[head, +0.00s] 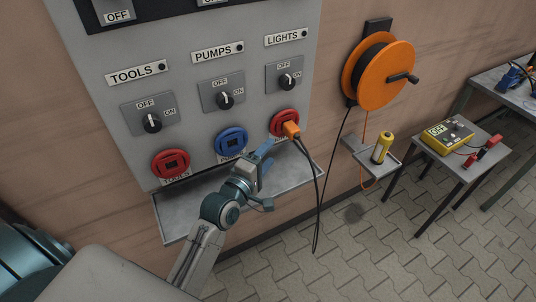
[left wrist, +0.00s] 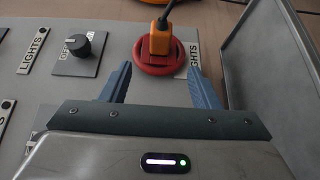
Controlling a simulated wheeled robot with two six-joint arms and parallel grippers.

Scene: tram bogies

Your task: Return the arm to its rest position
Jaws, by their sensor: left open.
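My left gripper (head: 266,163) is open in front of the panel, just below the lights socket. In the left wrist view, its two blue fingers (left wrist: 158,88) stand apart with nothing between them. An orange plug (head: 291,129) sits in the red lights socket (head: 279,119), with a dark cable hanging from it. The plug (left wrist: 160,40) also shows ahead of the fingertips in the left wrist view, and the fingers look clear of it. My right gripper is not in view.
The grey panel (head: 196,62) carries three switches, a red tools socket (head: 171,163) and a blue pumps socket (head: 231,140). A metal shelf (head: 180,217) juts out below. An orange cable reel (head: 383,75), a yellow cylinder (head: 381,149) and a yellow box (head: 447,136) are at right.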

